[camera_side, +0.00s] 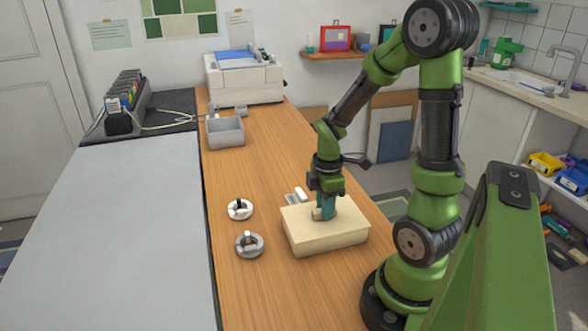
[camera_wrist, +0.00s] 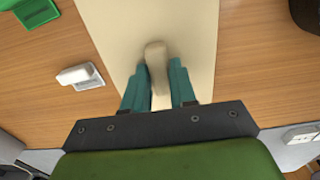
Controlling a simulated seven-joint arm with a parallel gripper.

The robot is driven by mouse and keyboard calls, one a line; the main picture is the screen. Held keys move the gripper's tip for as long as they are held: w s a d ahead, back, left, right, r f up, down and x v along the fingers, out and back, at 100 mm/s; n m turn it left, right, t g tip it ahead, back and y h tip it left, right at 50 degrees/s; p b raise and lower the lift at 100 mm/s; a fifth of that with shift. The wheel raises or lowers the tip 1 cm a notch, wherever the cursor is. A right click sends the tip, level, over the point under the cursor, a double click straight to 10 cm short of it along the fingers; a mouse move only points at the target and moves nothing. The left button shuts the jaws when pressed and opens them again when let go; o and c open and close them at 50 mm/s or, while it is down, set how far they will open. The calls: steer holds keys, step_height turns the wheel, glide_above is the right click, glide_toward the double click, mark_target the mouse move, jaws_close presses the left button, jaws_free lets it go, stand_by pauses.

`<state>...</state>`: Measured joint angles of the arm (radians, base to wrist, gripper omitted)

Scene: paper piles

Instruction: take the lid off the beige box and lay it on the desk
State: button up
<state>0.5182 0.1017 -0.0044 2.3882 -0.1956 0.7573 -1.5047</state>
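The beige box (camera_side: 330,242) stands on the wooden desk, with its beige lid (camera_side: 345,213) on top. I see no clear gap between lid and box. The lid fills the middle of the wrist view (camera_wrist: 195,35), with a pale raised handle (camera_wrist: 156,58) at its centre. My gripper (camera_side: 325,208) points down at the lid. Its teal fingers (camera_wrist: 160,78) lie on both sides of the handle and look shut on it. The inside of the box is hidden.
Two round grey-and-white objects (camera_side: 240,209) (camera_side: 249,244) lie left of the box. A small white block (camera_side: 296,195) lies close behind it. A grey open bin (camera_side: 225,132) and a printer (camera_side: 245,78) stand farther back. The wooden desk (camera_side: 262,170) between is mostly clear.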

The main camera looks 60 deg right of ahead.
jaws_close()
step_height(320, 180, up, 9)
steer(key=w+d+f, duration=0.3)
steer(key=w+d, duration=0.4)
steer(key=w+d+f, duration=0.3)
steer(key=w+d, duration=0.4)
steer(key=w+d+f, duration=0.3)
steer(key=w+d, duration=0.4)
steer(key=shift+w+d+f, duration=0.3)
steer(key=shift+d, duration=0.05)
steer(key=shift+w+d+f, duration=0.15)
steer(key=shift+w+f, duration=0.05)
steer(key=shift+f, duration=1.6)
